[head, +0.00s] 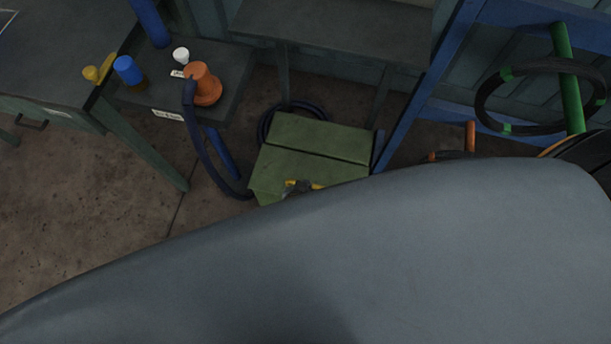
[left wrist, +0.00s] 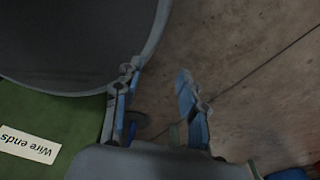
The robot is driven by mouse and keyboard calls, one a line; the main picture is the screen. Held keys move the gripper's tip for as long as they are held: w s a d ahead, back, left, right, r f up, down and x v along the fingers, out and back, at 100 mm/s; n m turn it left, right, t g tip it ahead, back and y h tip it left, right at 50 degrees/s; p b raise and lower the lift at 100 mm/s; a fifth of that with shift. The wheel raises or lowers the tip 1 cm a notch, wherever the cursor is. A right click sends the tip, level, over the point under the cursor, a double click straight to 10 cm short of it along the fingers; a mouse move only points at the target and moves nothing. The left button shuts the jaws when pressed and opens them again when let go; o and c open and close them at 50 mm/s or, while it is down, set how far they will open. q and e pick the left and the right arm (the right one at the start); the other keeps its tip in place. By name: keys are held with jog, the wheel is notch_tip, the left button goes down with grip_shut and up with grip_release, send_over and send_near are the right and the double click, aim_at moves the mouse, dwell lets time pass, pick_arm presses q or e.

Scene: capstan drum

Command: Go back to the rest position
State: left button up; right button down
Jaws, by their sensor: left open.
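An orange drum (head: 206,84) stands on a small dark table (head: 225,62) at the upper left in the head view. A dark blue cable or hose (head: 203,140) passes by the drum and hangs down to the floor. My left gripper (left wrist: 157,77) is open in the left wrist view, its two blue-padded fingers apart with nothing between them. Bare brown floor shows beyond the fingers. A large grey shape, probably part of my own body, covers the lower head view and hides what is beneath. My right gripper is not in view.
A green box (head: 312,137) stands on the floor. A blue cylinder (head: 128,70), a white cup (head: 181,55) and a yellow item (head: 97,70) are on the left. A dark ring (head: 487,112) hangs at right.

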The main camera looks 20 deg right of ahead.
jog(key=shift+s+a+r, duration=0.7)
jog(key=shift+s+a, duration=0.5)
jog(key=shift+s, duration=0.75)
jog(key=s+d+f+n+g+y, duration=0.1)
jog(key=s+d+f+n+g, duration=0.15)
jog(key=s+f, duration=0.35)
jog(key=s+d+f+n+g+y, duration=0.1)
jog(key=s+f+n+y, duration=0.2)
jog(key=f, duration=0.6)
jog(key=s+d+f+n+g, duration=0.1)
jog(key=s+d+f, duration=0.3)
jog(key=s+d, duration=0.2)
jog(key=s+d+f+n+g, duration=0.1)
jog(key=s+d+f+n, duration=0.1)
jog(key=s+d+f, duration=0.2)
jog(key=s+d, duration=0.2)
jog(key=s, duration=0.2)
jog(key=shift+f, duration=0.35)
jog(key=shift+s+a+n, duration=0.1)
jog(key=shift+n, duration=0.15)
